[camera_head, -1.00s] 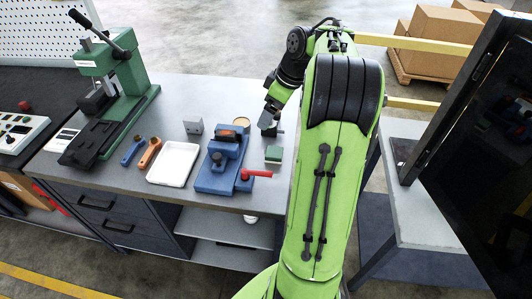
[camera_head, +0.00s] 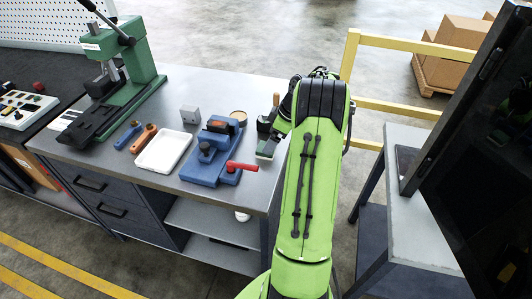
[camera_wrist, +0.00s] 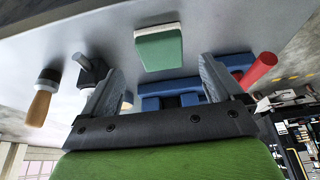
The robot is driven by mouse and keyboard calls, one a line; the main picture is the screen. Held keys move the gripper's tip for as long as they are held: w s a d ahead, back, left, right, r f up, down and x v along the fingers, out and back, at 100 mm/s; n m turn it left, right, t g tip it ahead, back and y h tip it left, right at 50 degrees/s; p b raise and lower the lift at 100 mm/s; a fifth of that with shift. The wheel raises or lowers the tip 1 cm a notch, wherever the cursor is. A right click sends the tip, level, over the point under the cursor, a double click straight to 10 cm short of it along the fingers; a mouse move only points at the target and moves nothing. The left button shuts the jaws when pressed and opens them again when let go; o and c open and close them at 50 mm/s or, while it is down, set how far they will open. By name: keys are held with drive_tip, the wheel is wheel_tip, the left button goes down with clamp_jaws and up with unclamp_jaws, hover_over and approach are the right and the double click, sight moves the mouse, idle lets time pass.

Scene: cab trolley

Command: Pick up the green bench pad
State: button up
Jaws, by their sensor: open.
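The green bench pad (camera_head: 266,149) lies near the front right of the grey workbench, partly hidden by my arm in the head view. In the wrist view the pad (camera_wrist: 159,48) is a green block with a pale edge, ahead of my fingers and roughly centred between them. My gripper (camera_wrist: 161,70) is open, with one finger on each side and nothing between them. In the head view my gripper is mostly hidden behind my arm, close to the pad. I see no contact with the pad.
The blue fixture (camera_head: 205,168) with a red handle (camera_head: 242,166) stands just left of the pad. A wooden-handled tool (camera_wrist: 41,104) and a dark metal block (camera_wrist: 89,72) stand on the other side. A white tray (camera_head: 163,153) and green press (camera_head: 125,65) are farther left.

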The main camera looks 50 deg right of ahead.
drive_tip(key=x, duration=0.4)
drive_tip(key=shift+a+f+b, duration=0.1)
drive_tip(key=shift+f+b, duration=0.2)
drive_tip(key=shift+b, duration=0.1)
drive_tip(key=shift+r, duration=0.1)
drive_tip(key=c, duration=1.2)
drive_tip(key=shift+o, duration=0.2)
drive_tip(key=shift+r, duration=0.1)
wheel_tip(320, 180, up, 10)
drive_tip(key=p, duration=0.2)
drive_tip(key=shift+p, duration=0.3)
